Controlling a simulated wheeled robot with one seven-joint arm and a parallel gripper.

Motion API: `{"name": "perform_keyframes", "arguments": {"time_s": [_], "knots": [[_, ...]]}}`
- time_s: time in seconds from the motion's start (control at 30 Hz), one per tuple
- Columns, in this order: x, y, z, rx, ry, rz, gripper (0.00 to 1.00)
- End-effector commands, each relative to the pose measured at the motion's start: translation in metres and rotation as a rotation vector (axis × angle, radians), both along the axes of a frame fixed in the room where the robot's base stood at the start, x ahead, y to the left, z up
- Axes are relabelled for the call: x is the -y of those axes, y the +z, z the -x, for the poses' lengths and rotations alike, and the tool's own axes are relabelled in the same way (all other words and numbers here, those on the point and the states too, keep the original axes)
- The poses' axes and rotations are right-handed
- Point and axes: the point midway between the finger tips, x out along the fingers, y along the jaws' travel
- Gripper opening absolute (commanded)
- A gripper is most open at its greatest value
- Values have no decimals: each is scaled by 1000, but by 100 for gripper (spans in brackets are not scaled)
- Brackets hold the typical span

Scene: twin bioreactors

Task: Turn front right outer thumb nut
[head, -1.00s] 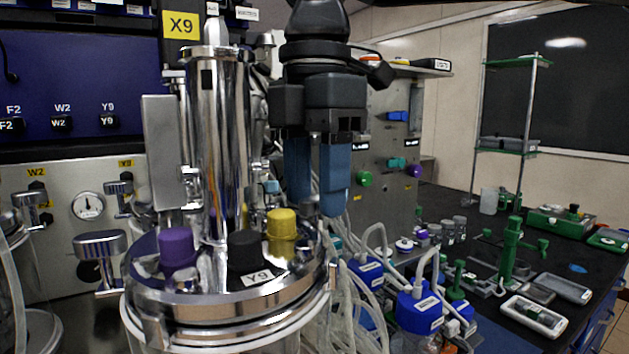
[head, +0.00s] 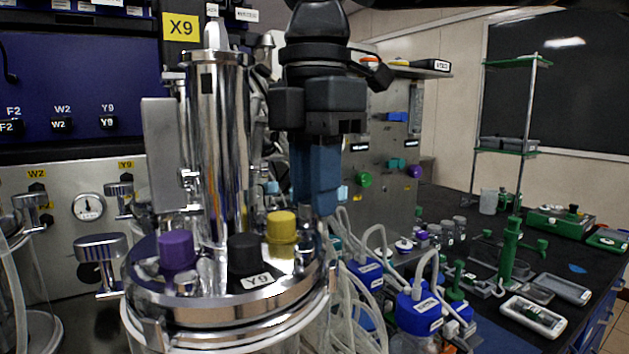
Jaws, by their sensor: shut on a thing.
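A steel bioreactor lid (head: 215,300) fills the lower middle of the head view. A tall shiny column (head: 220,150) rises from it. Purple (head: 177,250), black (head: 243,254) and yellow (head: 282,227) caps stand on the lid. Small silver thumb nuts (head: 186,284) sit on the lid near its rim. My gripper (head: 318,212) points down at the lid's right edge, behind and right of the yellow cap. Its blue fingers are closed together on a small thing at the rim. That thing is mostly hidden between the fingertips, so which nut it is cannot be told.
Clear tubes and blue-capped bottles (head: 419,312) crowd the right of the vessel. A grey panel (head: 380,180) with coloured knobs stands behind my gripper. Green stands (head: 511,252) and trays (head: 533,316) are on the black bench at right.

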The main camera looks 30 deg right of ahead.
Motion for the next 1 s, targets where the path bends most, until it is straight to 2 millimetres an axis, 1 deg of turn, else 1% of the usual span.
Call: {"name": "perform_keyframes", "arguments": {"time_s": [0.17,0.37,0.67,1.0], "knots": [[-1,4,0,-2,61,-6,0],[-2,5,0,-3,182,-9,0],[-2,3,0,-2,418,-8,0],[-1,0,0,0,738,-5,0]]}}
